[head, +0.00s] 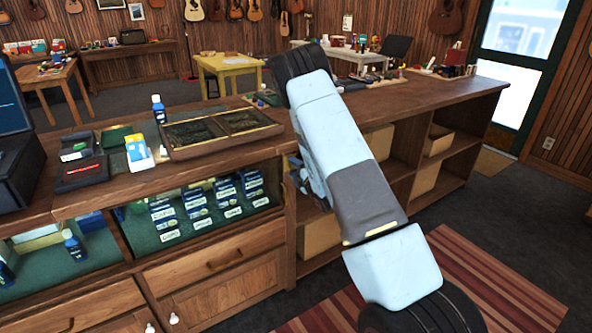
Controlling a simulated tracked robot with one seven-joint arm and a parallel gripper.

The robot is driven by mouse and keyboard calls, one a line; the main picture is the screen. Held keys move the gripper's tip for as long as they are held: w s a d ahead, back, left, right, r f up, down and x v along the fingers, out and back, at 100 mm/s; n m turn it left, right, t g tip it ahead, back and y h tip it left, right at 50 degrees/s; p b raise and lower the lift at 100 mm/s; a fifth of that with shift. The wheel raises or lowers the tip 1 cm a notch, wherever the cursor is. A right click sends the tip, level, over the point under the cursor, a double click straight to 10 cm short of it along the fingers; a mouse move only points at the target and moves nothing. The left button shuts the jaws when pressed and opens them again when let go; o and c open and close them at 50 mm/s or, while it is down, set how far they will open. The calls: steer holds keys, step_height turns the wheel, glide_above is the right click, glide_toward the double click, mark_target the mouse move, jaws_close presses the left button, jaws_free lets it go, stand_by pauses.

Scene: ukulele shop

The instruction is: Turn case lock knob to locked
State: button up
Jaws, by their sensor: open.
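The glass-fronted display case (130,226) is built into the wooden counter at left and holds labelled packets and blue bottles. I cannot make out a lock knob on it; it may be hidden behind my arm or too small to tell. Two small white knobs, one of them a white knob (173,318), show low on the cabinet doors. My arm rises from the bottom right across the counter's front to a dark joint at the top. A part of it shows behind, by the case's right end. My gripper is not visible.
A divided wooden tray (170,152), a blue bottle (158,108) and small boxes stand on the counter (290,142). Open shelves with bins (424,180) lie right of the case. A striped rug (490,285) covers the floor; dark floor at right is clear.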

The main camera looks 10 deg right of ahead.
steer(key=shift+s+d, duration=0.2)
steer(key=shift+s, duration=0.2)
steer(key=v, duration=1.3)
steer(key=shift+w, duration=0.1)
step_height(320, 180, up, 18)
steer(key=d+m+g+h, duration=0.2)
steer(key=m+g+h, duration=0.3)
steer(key=m, duration=0.5)
steer(key=s+a+r+m+g+h, duration=0.1)
steer(key=s+r+m+g, duration=0.1)
steer(key=s+r+m, duration=0.5)
steer(key=s+a+r+m+g, duration=0.1)
steer(key=s+r, duration=0.4)
steer(key=s, duration=0.5)
steer(key=s+a+r+m+g, duration=0.1)
steer(key=s+m, duration=0.1)
steer(key=s, duration=0.7)
steer(key=s+a+r+m+g, duration=0.1)
steer(key=s+a+r+g, duration=0.1)
steer(key=s, duration=0.7)
steer(key=shift+s+a+r+m+g, duration=0.25)
steer(key=shift+s+a+m+g, duration=0.05)
steer(key=shift+m, duration=0.1)
